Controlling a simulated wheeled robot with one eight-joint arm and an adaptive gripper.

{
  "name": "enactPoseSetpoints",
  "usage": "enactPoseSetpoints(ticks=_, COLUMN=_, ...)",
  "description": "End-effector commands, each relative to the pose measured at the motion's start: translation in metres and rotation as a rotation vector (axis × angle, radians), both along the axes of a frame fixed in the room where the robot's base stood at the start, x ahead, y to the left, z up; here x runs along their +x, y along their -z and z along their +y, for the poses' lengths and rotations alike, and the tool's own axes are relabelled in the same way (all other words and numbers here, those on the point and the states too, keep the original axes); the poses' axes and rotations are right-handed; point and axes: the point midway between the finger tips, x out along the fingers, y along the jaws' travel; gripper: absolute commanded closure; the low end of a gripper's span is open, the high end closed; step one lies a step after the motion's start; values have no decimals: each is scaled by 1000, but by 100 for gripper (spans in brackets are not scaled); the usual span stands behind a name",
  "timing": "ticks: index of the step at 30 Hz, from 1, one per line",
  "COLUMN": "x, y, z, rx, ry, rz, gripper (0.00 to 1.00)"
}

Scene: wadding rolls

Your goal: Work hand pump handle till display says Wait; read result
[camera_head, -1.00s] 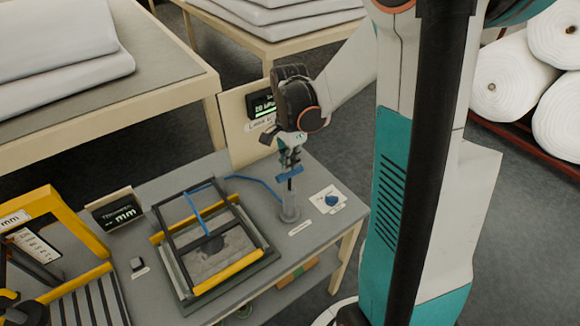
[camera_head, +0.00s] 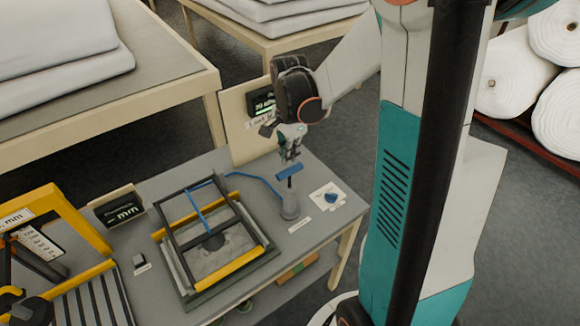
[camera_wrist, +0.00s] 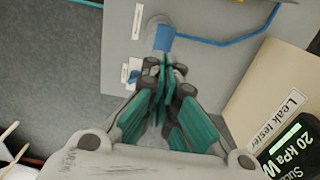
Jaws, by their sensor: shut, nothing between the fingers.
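The hand pump (camera_head: 290,205) is a grey cylinder standing on the right of the grey bench, with a blue T-handle (camera_head: 289,172) on a short rod. The handle also shows in the wrist view (camera_wrist: 164,39), just beyond my fingertips. My gripper (camera_head: 291,155) is shut and empty, just above the handle; whether it touches cannot be told. A blue hose (camera_head: 255,181) runs left from the pump.
A black and yellow frame (camera_head: 236,270) over a grey pad lies left of the pump. A blue knob (camera_head: 330,198) on a white card sits at right. The thickness display (camera_head: 119,211) and yellow gauge frame (camera_head: 75,220) are further left.

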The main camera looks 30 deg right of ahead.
Motion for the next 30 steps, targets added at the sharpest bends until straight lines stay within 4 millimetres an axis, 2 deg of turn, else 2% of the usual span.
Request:
enactPoseSetpoints(ticks=3, x=0, y=-14, z=0, rx=0, ry=0, rz=0, gripper=100)
enactPoseSetpoints(ticks=15, x=0, y=-48, z=0, rx=0, ry=0, rz=0, gripper=100)
enactPoseSetpoints(ticks=30, x=0, y=-49, z=0, rx=0, ry=0, rz=0, gripper=100)
